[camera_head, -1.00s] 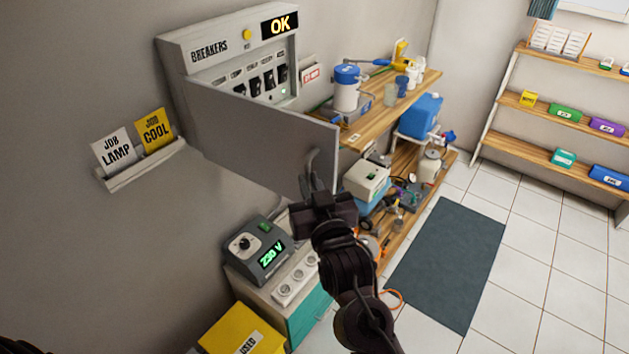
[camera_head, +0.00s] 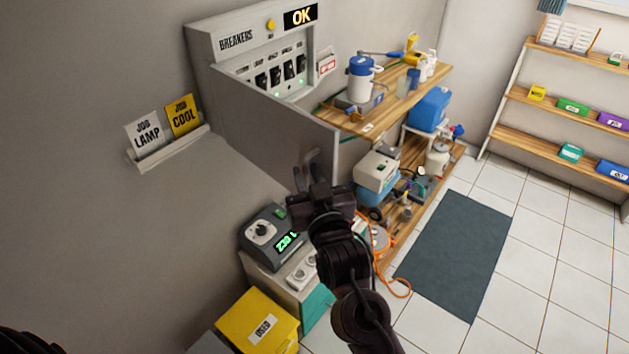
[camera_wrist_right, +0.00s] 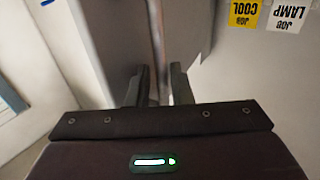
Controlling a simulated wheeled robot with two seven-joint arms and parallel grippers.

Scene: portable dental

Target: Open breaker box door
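The breaker box (camera_head: 228,42) is on the wall at the upper left of the head view, with a row of black switches inside. Its grey door (camera_head: 270,122) stands open, swung out from the box's left side toward me. The door handle (camera_head: 310,160) is near the door's free edge. My right gripper (camera_head: 314,184) is at this handle. In the right wrist view its two fingers (camera_wrist_right: 160,88) are close together, with the handle bar (camera_wrist_right: 156,35) between them. My left gripper is not in view; only a dark part shows at the lower left corner.
A wall holder (camera_head: 172,150) with two job cards is left of the door. Below are a dial unit (camera_head: 266,232) and a yellow box (camera_head: 256,318). Wooden shelves (camera_head: 400,102) with equipment stand behind the door. The floor mat (camera_head: 455,255) is clear.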

